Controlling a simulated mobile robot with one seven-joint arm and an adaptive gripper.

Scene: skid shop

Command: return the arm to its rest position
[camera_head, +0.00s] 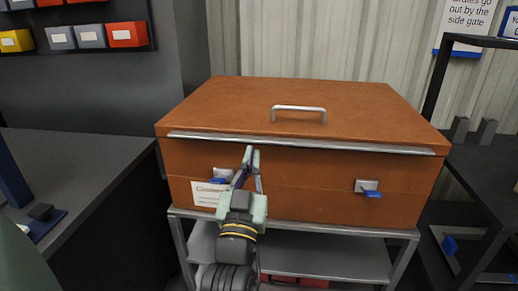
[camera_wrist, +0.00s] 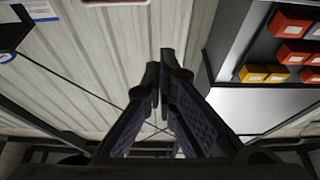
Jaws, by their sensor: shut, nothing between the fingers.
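My gripper (camera_head: 251,158) is shut and empty, pointing up in front of the brown wooden chest in the head view. In the wrist view my gripper (camera_wrist: 159,75) shows with its fingertips together and nothing between them. The chest (camera_head: 300,100) has its lid down, with a metal handle (camera_head: 299,109) on top. A latch with a blue tab (camera_head: 369,188) is on the right of its front. A second latch (camera_head: 222,175) on the left is partly hidden by my gripper. Whether the fingers touch the chest cannot be told.
The chest stands on a grey metal stand (camera_head: 290,258). A dark bench (camera_head: 80,175) is at left, and a black rack (camera_head: 490,180) at right. Coloured bins (camera_head: 127,34) sit on the wall, also in the wrist view (camera_wrist: 290,25). The corrugated wall (camera_head: 320,40) is behind.

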